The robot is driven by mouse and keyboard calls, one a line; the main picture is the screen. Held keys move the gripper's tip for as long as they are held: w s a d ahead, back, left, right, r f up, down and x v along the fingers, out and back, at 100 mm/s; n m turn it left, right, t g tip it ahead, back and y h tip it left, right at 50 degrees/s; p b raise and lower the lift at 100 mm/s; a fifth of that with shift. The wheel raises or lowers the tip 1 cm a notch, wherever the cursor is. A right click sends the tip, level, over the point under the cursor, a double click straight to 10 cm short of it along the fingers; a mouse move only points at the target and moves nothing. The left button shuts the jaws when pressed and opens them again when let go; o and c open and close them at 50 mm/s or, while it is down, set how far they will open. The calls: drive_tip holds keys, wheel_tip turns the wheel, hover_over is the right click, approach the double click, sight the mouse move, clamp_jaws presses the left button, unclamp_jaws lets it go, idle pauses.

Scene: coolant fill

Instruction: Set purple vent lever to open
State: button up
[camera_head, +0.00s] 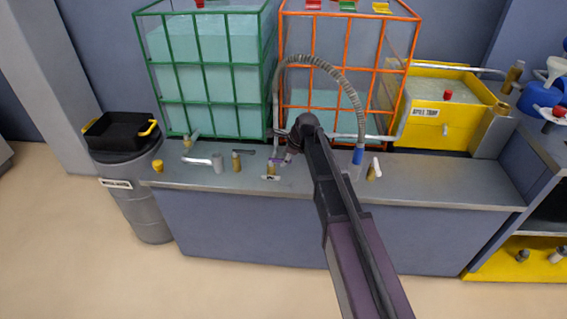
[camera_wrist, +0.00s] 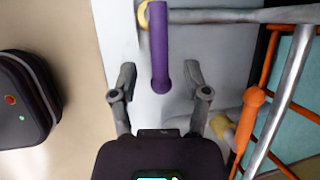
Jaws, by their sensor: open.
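The purple vent lever (camera_wrist: 159,48) is a rounded purple bar in the wrist view, running from the top edge down to between my fingertips. My gripper (camera_wrist: 160,78) is open, one finger on each side of the lever's near end with a gap on both sides. I cannot tell the depth between fingers and lever. In the head view my gripper (camera_head: 285,157) is at the bench in front of the orange-framed tank, and a small bit of the purple lever (camera_head: 275,162) shows beside it. My arm and gripper hide part of that spot.
The orange-framed tank (camera_head: 347,68) and green-framed tank (camera_head: 205,70) stand behind the bench (camera_head: 440,182). A grey hose (camera_head: 340,75) arches over my gripper. Metal pipes and brass valves line the bench.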

drive_tip(key=shift+w+a+f, duration=0.1)
drive_tip(key=shift+a+f, duration=0.05)
drive_tip(key=shift+f, duration=0.2)
clamp_jaws()
